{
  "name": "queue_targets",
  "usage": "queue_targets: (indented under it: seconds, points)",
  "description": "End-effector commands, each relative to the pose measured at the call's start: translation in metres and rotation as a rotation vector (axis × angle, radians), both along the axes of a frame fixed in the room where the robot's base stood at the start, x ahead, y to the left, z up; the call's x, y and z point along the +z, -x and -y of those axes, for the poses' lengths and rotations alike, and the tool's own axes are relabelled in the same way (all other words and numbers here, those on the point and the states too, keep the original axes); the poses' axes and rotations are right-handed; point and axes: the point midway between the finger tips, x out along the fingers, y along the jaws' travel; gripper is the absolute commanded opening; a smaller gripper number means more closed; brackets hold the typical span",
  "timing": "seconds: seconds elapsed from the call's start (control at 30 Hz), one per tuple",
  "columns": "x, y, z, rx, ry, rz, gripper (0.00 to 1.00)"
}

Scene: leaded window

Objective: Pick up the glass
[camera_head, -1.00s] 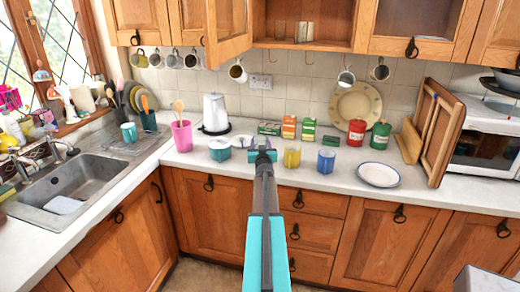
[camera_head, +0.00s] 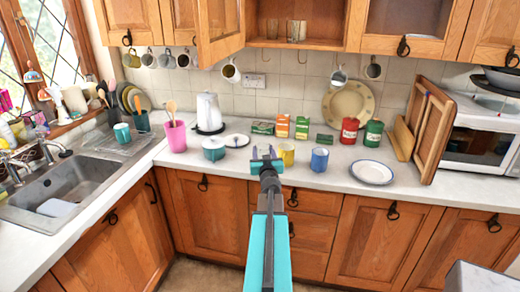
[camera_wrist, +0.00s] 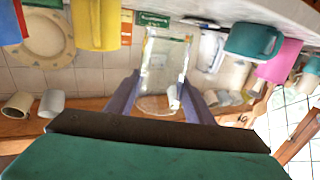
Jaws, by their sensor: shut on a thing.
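A clear glass (camera_wrist: 163,62) stands between the two fingers of my gripper (camera_wrist: 160,100) in the wrist view, which shows the scene upside down. The fingers are shut on its sides. The glass is too faint to make out clearly there. Whether its base touches the counter cannot be told.
A yellow mug (camera_head: 287,153) and a blue mug (camera_head: 319,160) are close on the right. A white plate (camera_head: 372,172) lies farther right. Small boxes (camera_head: 282,126) and a kettle (camera_head: 209,112) stand behind. Other glasses (camera_head: 296,31) stand in the open cupboard.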

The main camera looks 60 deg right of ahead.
Motion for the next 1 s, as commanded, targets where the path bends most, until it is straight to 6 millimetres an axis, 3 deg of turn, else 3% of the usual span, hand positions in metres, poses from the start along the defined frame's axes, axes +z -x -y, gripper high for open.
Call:
queue_targets:
  seconds: [0.33,1.0]
  points:
    - [0.004,0.024,-0.02,0.0,0.001,0.001,0.2]
    - [0.004,0.027,-0.022,0.001,0.001,0.001,0.2]
